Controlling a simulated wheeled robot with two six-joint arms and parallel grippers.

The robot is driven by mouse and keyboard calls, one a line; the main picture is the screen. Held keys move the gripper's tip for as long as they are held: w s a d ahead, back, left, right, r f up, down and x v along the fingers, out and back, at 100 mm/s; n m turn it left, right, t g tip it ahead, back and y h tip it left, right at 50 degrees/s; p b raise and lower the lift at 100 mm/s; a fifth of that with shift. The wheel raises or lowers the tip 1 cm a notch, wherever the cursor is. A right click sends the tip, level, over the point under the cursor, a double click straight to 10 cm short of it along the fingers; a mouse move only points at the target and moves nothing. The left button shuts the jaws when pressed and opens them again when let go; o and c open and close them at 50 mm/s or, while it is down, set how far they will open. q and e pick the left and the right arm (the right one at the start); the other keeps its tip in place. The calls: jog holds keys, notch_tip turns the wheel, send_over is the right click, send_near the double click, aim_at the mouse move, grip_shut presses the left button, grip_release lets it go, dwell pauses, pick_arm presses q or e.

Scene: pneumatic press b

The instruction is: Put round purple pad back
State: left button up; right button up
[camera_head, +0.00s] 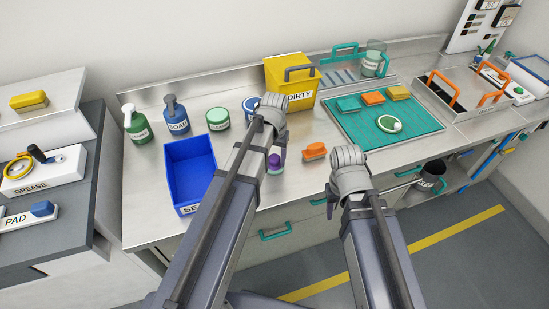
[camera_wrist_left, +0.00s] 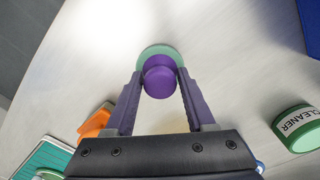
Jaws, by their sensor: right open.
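The round purple pad (camera_head: 275,163) has a purple knob on a pale green round base and stands near the front edge of the steel counter. In the left wrist view its knob (camera_wrist_left: 159,77) lies between the fingertips of my left gripper (camera_wrist_left: 160,85). The fingers are apart, one on each side of the knob; I cannot tell whether they touch it. In the head view my left arm partly hides this gripper.
An orange block (camera_head: 314,151) lies right of the pad. A blue bin (camera_head: 190,170), soap bottles (camera_head: 176,116) and round tubs (camera_head: 218,119) stand left. A yellow DIRTY bin (camera_head: 296,82) is behind. A teal mat (camera_head: 412,112) with coloured blocks lies right.

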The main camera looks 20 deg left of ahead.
aim_at(274, 157)
pick_arm(q)
jog(key=shift+o, duration=1.2)
notch_tip(274, 157, up, 12)
jog(key=p, duration=1.3)
jog(key=s+d+m+y, duration=0.1)
jog(key=s+d+m, duration=0.2)
jog(key=s+d, duration=0.7)
jog(key=s, duration=0.4)
jog(key=shift+s+d+r+b, duration=0.15)
jog(key=shift+d+r+b, duration=0.1)
jog(key=shift+b, duration=0.1)
